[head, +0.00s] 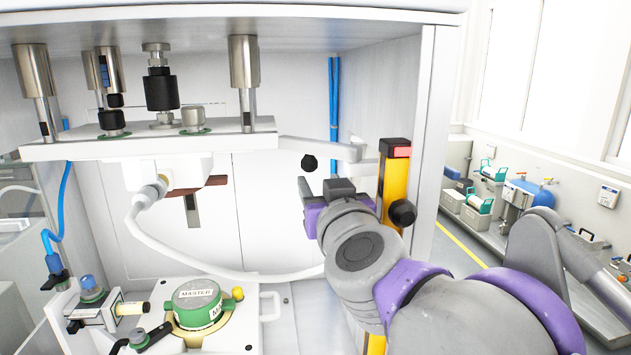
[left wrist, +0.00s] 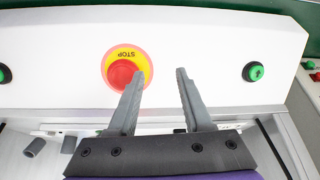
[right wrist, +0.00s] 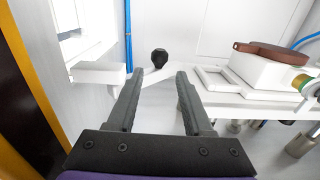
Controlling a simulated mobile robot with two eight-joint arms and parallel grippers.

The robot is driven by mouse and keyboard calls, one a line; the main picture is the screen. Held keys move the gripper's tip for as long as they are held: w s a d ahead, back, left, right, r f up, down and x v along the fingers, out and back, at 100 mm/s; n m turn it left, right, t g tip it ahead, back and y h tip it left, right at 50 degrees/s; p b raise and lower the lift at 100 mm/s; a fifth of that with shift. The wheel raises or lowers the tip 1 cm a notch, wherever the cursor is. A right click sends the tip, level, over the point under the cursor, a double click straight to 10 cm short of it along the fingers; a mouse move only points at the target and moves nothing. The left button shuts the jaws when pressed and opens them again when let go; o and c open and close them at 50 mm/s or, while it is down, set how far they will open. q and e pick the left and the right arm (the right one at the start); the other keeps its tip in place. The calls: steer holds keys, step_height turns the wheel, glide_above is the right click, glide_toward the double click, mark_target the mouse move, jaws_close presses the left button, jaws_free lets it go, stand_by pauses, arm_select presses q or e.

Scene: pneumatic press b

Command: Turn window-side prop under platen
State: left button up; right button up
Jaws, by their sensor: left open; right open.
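The window-side prop (head: 340,150) is a pale grey arm beside the right end of the platen (head: 230,143), with a black ball knob (head: 310,162) hanging from it. In the right wrist view the knob (right wrist: 159,57) appears just beyond and between my fingertips, with no visible contact. My right gripper (head: 340,187) is open and empty, below and right of the knob; its fingers (right wrist: 160,74) show best in the right wrist view. My left gripper (left wrist: 160,74) is open and empty in front of a panel with a red stop button (left wrist: 123,75). It is outside the head view.
A yellow-black post (head: 396,185) with a red top stands right of the prop, close to my right wrist. Blue tubes (head: 334,110) run down the back wall. A green-white puck (head: 197,303) sits in the fixture below. Green buttons (left wrist: 253,72) flank the stop button.

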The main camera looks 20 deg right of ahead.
steer(key=shift+s, duration=0.4)
steer(key=shift+o, duration=1.4)
steer(key=shift+w+a+r, duration=0.1)
steer(key=shift+w+r, duration=0.05)
steer(key=m+g+h, duration=0.3)
steer(key=m+h, duration=0.3)
steer(key=h, duration=0.3)
glide_toward(306, 165)
steer(key=p+x, duration=0.1)
steer(key=x, duration=1)
steer(key=shift+w+d, duration=0.2)
jaws_close()
